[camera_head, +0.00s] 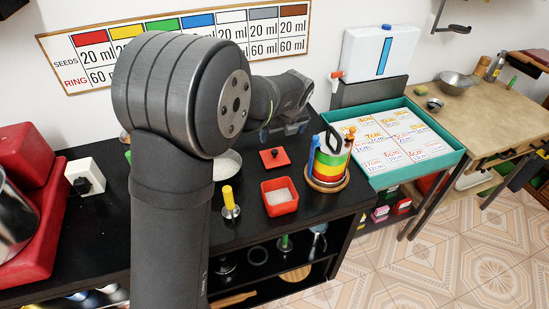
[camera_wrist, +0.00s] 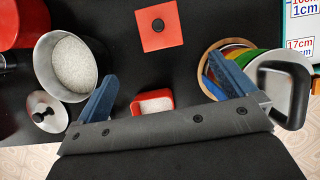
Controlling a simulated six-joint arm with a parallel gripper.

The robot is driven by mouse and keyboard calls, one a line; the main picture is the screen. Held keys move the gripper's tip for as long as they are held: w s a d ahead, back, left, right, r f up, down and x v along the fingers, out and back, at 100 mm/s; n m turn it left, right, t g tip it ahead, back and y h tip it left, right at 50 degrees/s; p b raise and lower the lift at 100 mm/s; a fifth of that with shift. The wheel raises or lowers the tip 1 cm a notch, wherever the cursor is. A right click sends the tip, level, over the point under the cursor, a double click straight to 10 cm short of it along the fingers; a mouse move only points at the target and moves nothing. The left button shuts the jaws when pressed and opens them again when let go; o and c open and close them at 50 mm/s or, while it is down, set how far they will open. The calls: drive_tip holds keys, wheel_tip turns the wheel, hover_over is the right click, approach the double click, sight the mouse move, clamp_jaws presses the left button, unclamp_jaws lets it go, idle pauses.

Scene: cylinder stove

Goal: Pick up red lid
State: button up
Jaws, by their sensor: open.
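The red lid (camera_head: 283,160) is a flat square with a small black knob. It lies on the black table behind the red square container (camera_head: 281,209), apart from it. In the wrist view the lid (camera_wrist: 168,34) is at the top centre, with the container (camera_wrist: 140,106) below it. My gripper (camera_head: 285,130) is above the table, behind the lid in the head view. In the wrist view its two blue fingers are wide apart, and the gap between them (camera_wrist: 163,70) is empty. The lid appears beyond the fingertips, not touched. The container holds white grains.
A metal pot of white grains (camera_wrist: 70,65) and a metal lid (camera_wrist: 48,112) are left of the fingers. A striped stack of coloured rings (camera_head: 330,165) with a black handle stands at the right. A yellow-handled tool (camera_head: 228,198) stands near the container. A teal tray (camera_head: 443,167) is farther right.

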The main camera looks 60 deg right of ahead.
approach(276, 153)
drive_tip(key=x, duration=0.4)
drive_tip(key=shift+a+f, duration=0.1)
drive_tip(key=shift+f, duration=0.25)
drive_tip(key=shift+x, duration=3.2)
drive_tip(key=shift+w+r, duration=0.1)
drive_tip(key=shift+r, duration=0.05)
drive_tip(key=shift+c, duration=0.4)
drive_tip(key=c, duration=0.8)
